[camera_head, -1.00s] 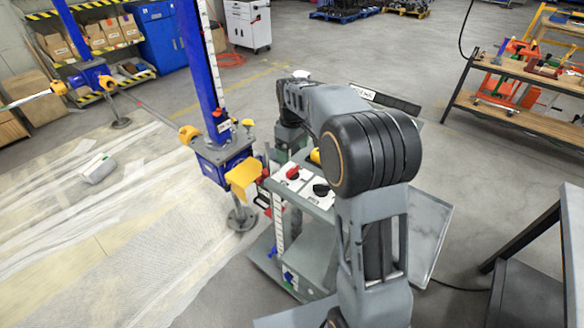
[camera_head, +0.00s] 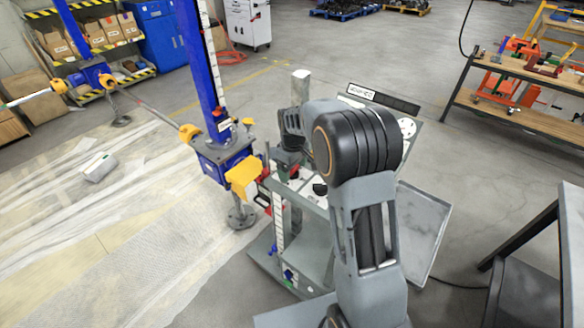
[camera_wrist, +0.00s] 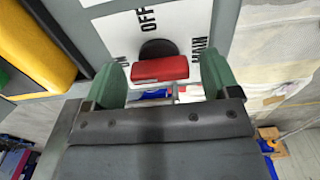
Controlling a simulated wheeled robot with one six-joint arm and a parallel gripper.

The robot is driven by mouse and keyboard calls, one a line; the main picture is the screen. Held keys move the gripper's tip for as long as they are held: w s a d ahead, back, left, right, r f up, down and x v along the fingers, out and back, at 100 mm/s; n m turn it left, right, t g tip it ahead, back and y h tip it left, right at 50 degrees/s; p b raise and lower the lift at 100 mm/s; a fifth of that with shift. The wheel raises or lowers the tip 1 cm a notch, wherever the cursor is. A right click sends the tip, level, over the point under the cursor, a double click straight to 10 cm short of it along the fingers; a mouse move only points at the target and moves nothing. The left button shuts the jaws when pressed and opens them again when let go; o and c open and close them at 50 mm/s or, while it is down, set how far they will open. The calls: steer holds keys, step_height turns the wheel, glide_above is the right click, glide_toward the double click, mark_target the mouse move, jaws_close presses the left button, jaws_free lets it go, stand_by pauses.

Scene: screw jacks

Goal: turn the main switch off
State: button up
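The main switch (camera_wrist: 160,68) has a red handle on a round black base, on a white plate lettered OFF and MAIN in the wrist view. My gripper (camera_wrist: 163,78) has two green fingertips spread apart, one on each side of the red handle. The left fingertip is very close to the handle, and a small gap shows at the right one; I cannot tell if either touches. In the head view my gripper (camera_head: 286,168) is over the panel's left part and hides the red switch.
A black knob (camera_head: 320,189) is on the panel just right of my gripper. A blue screw jack with a yellow part (camera_head: 243,175) stands close to the left. A yellow block (camera_wrist: 35,45) is at the left in the wrist view. A workbench (camera_head: 530,75) stands far right.

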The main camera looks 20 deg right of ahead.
steer(key=shift+a, duration=0.1)
steer(key=c, duration=0.8)
steer(key=shift+m, duration=0.3)
steer(key=m, duration=0.3)
steer(key=shift+m+b, duration=0.3)
steer(key=shift+b, duration=0.1)
steer(key=m, duration=0.4)
steer(key=shift+m+b, duration=0.3)
steer(key=m, duration=0.4)
steer(key=shift+m, duration=0.3)
steer(key=shift+m+b, duration=0.4)
steer(key=shift+m, duration=1.8)
